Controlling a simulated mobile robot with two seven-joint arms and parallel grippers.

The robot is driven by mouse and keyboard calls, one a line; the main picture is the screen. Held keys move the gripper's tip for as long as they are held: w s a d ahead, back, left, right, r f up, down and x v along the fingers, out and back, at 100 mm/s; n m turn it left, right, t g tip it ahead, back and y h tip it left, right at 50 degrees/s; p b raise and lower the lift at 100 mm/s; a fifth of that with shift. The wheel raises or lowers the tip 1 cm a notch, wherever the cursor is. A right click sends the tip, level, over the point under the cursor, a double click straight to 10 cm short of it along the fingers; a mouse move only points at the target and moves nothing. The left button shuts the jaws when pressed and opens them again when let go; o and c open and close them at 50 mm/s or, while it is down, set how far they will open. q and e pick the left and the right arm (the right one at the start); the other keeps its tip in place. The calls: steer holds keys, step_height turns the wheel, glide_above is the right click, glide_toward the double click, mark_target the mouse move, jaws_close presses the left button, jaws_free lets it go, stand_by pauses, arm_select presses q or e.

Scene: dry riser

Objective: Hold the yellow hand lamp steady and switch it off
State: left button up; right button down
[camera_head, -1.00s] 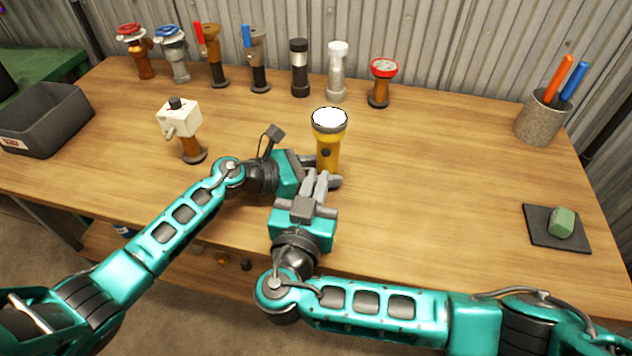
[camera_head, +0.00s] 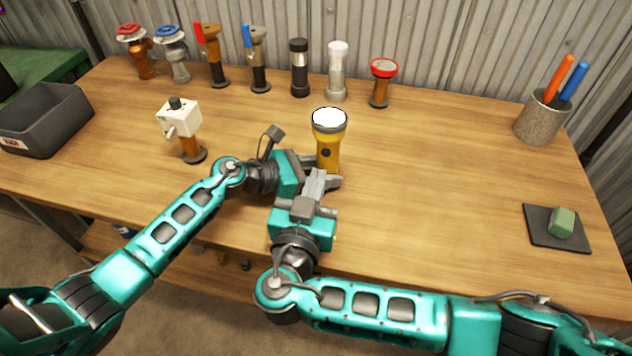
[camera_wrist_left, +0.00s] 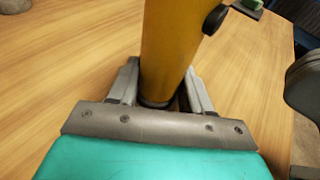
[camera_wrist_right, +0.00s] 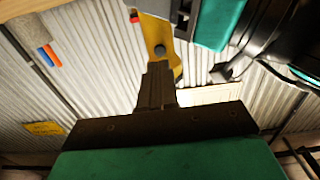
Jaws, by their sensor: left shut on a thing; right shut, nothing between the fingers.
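The yellow hand lamp (camera_head: 328,160) stands upright near the table's front middle, its broad lens facing up and bright white. Its dark round button (camera_head: 326,152) faces my side; it also shows in the left wrist view (camera_wrist_left: 215,18) and right wrist view (camera_wrist_right: 160,50). My left gripper (camera_head: 325,181) is shut around the lamp's lower body; in the left wrist view the yellow body (camera_wrist_left: 172,50) stands between its fingers. My right gripper (camera_head: 319,172) is shut and empty, its tips in front of the lamp just below the button. Whether they touch the lamp I cannot tell.
A white-headed valve (camera_head: 180,120) stands left of the lamp. Several valves and torches line the back, including a red-rimmed one (camera_head: 382,70). A grey bin (camera_head: 45,120) is at left, a pen cup (camera_head: 540,120) and a black mat (camera_head: 540,235) at right.

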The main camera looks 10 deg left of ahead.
arm_select(q)
steer(key=shift+s+f, duration=0.2)
steer(key=shift+f, duration=0.2)
arm_select(e)
steer(key=shift+w, duration=2.3)
glide_toward(325, 154)
steer(key=shift+w, duration=0.5)
arm_select(q)
steer(key=o, duration=0.6)
steer(key=shift+o, duration=1.4)
steer(key=shift+w+r, duration=0.15)
steer(key=shift+r, duration=0.1)
